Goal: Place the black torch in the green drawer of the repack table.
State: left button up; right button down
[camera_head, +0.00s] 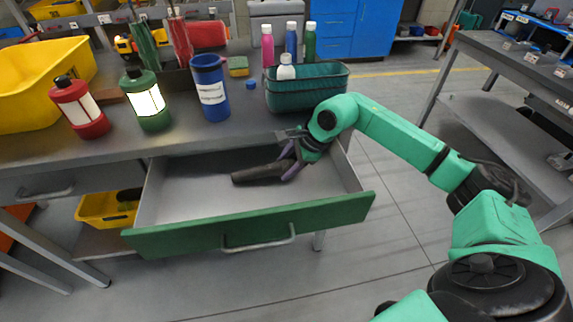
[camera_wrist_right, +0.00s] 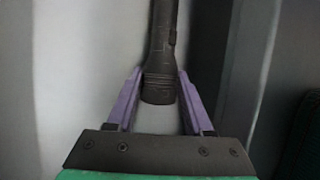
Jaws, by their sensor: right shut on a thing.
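The black torch (camera_head: 258,173) is inside the open green-fronted drawer (camera_head: 180,239) in the head view, near the drawer's right side. My right gripper (camera_head: 289,172) reaches down into the drawer and is shut on one end of the torch. In the right wrist view the torch (camera_wrist_right: 160,50) runs away from between the two purple fingers (camera_wrist_right: 159,88), over the pale drawer floor. I cannot tell whether the torch touches the floor. My left gripper is not in view.
A yellow bin (camera_head: 105,208) sits below left. The drawer's left half is bare.

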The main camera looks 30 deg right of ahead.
jog(key=shift+c, duration=1.4)
grip_release()
jog(key=shift+r, duration=0.15)
jog(key=shift+r+p, duration=0.5)
jog(key=shift+p, duration=0.25)
jog(key=v, duration=1.2)
jog(key=shift+b, duration=0.3)
jog(key=shift+s, duration=0.1)
